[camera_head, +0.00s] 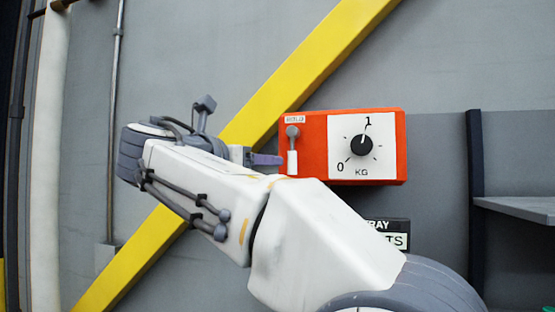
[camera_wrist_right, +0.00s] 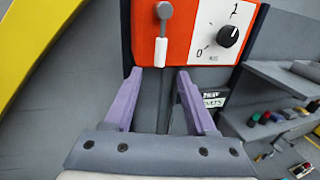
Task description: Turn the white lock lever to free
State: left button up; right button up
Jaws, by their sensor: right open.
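The orange valve box (camera_head: 315,150) is on the grey wall, with a white dial plate and a black knob (camera_head: 362,145). The white lock lever (camera_head: 292,160) hangs straight down from a grey pivot at the box's left side, below a small label. In the right wrist view, the lever (camera_wrist_right: 161,50) points down, above and between the purple fingers. My right gripper (camera_wrist_right: 163,88) is open and empty, its fingertips near the box's lower edge. In the head view, my right gripper (camera_head: 266,159) is just left of the lever. My left gripper is out of view.
A yellow diagonal beam (camera_head: 300,75) runs behind the box. A dark sign (camera_head: 395,228) is below the box, partly hidden by my arm. A grey shelf (camera_head: 520,206) is at the right. Several small coloured items (camera_wrist_right: 278,115) lie on a shelf at the right.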

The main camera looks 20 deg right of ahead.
aim_at(290, 162)
jog(key=p+x, duration=0.2)
jog(key=x, duration=0.7)
jog(key=shift+d+r+p, duration=0.15)
jog(key=shift+p, duration=0.15)
jog(key=shift+w+d, duration=0.35)
grip_shut()
dwell(0.7)
